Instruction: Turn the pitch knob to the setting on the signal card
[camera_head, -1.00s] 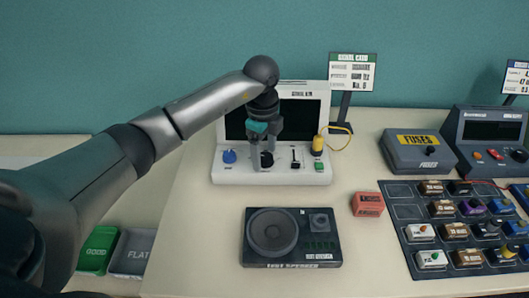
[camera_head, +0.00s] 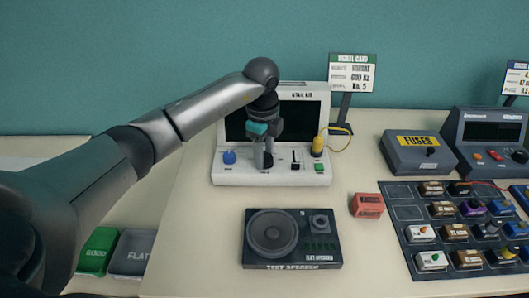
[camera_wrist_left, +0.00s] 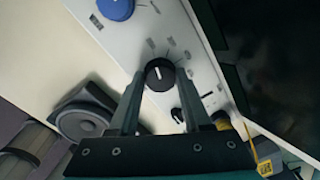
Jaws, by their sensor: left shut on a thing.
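A white signal unit (camera_head: 228,172) with a dark screen stands upright at the back middle of the table. The signal card (camera_head: 352,74) stands on a dark post behind its right side; its small print is blurred. My left gripper (camera_head: 264,163) points down at the unit's front panel. Its fingers are shut on a black knob, one on either side, as the left wrist view shows. The black knob (camera_wrist_left: 160,75) has a white pointer line and tick marks around it; the labels are too small to read. A blue knob (camera_head: 229,157) sits to its left. My right gripper is not in view.
A slider (camera_head: 295,158), a green button (camera_head: 320,167) and a yellow plug (camera_head: 318,145) are on the panel's right. A black speaker (camera_head: 291,239) and a red block (camera_head: 367,205) lie in front. A fuse box (camera_head: 418,154) stands right.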

